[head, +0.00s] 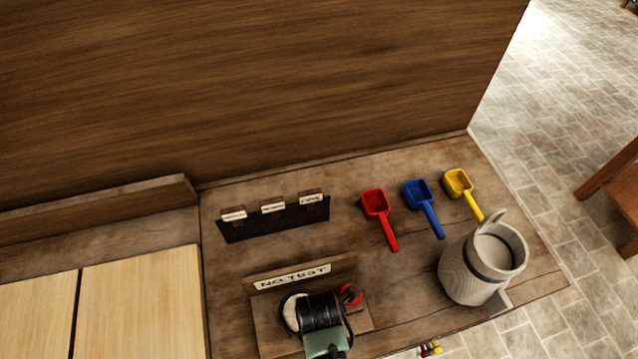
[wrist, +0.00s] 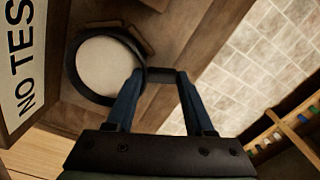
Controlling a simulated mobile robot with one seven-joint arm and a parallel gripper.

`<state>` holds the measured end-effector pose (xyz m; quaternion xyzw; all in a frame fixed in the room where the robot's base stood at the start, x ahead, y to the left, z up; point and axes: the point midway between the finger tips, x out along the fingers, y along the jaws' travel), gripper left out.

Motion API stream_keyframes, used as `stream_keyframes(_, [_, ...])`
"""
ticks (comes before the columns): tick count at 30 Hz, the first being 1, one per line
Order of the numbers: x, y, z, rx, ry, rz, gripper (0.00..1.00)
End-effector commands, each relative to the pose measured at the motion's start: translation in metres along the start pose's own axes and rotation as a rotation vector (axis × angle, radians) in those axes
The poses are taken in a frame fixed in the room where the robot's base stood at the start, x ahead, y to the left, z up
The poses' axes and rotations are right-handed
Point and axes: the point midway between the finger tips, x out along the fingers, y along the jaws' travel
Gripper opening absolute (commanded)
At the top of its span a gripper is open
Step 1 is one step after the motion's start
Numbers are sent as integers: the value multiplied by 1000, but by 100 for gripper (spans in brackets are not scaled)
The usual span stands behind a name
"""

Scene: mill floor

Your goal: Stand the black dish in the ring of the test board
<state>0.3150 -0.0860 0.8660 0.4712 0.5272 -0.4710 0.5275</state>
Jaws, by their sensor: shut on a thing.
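The black dish (wrist: 72,72) is round with a dark rim and pale contents; in the head view its pale top (head: 294,308) shows left of my wrist. My gripper (wrist: 160,76) is shut on a dark tab at the dish's side. The dish is over the base of the wooden test board (head: 262,326), in front of its upright "NO TEST" label (head: 291,277). The dish looks about level. I cannot tell whether it rests on the board or hangs just above it. The ring under it is hidden. In the head view, my gripper's fingertips are hidden.
A red round part (head: 352,295) shows right of my wrist. A black rack (head: 275,222) with pale tags stands behind. Red (head: 376,204), blue (head: 420,195) and yellow (head: 460,184) scoops lie right. A wooden tankard (head: 468,272) stands near the right edge.

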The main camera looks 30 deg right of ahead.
Motion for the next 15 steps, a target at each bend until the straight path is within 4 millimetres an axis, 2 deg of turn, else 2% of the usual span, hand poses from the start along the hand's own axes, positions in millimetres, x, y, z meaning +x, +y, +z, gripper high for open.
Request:
stream_keyframes(7, [0, 0, 0, 0, 0, 1, 0])
stream_keyframes(8, [0, 0, 0, 0, 0, 1, 57])
stream_keyframes(13, [0, 0, 0, 0, 0, 0, 88])
stream_keyframes(15, [0, 0, 0, 0, 0, 0, 88])
